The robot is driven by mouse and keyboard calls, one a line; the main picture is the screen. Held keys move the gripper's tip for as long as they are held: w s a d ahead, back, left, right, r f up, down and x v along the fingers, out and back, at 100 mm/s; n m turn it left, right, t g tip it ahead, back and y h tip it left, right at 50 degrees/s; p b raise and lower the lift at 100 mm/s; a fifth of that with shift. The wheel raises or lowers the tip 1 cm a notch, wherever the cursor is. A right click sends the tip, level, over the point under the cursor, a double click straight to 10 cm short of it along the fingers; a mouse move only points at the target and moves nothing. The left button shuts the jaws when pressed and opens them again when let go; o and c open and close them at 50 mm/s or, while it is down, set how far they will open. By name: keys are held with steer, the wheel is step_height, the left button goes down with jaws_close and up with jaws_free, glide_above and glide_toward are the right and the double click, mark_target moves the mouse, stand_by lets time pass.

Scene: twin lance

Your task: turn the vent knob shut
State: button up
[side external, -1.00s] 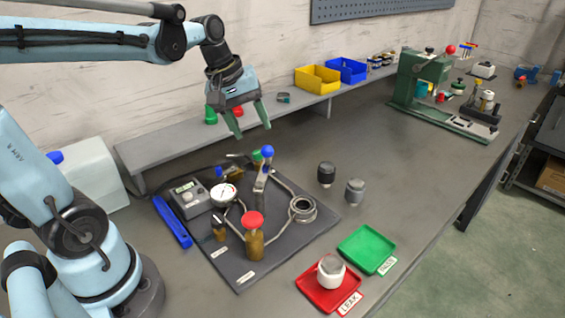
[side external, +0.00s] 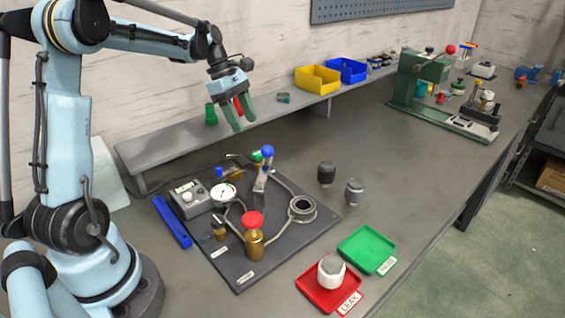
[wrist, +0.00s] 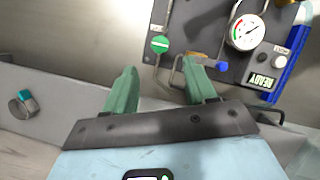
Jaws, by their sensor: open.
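I cannot tell which knob is the vent knob, because the small labels are unreadable. A red round knob (side external: 253,219) tops an upright brass valve at the front of the dark panel (side external: 238,277). A green knob (side external: 257,155) sits at the panel's back; in the wrist view a green disc with a white bar (wrist: 159,44) shows there. A blue handle (wrist: 223,65) is beside it on a brass fitting, and a smaller dark-topped valve (side external: 218,222) stands left of the red knob. My gripper (side external: 245,124) is open and empty, raised above and behind the panel, apart from every knob.
A white gauge (side external: 223,193), a box reading READY (wrist: 261,80) and an upright blue-ball lever (side external: 267,152) are on the panel. The grey shelf (side external: 165,150) runs behind. Red (side external: 314,304) and green (side external: 367,245) trays lie at the front; a white-based part (side external: 331,270) sits in the red one.

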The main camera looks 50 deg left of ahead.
mark_target(258, 153)
steer(key=x, duration=0.8)
steer(key=shift+d+f, duration=0.1)
steer(key=shift+f, duration=0.15)
steer(key=c, duration=1)
steer(key=shift+c, duration=0.2)
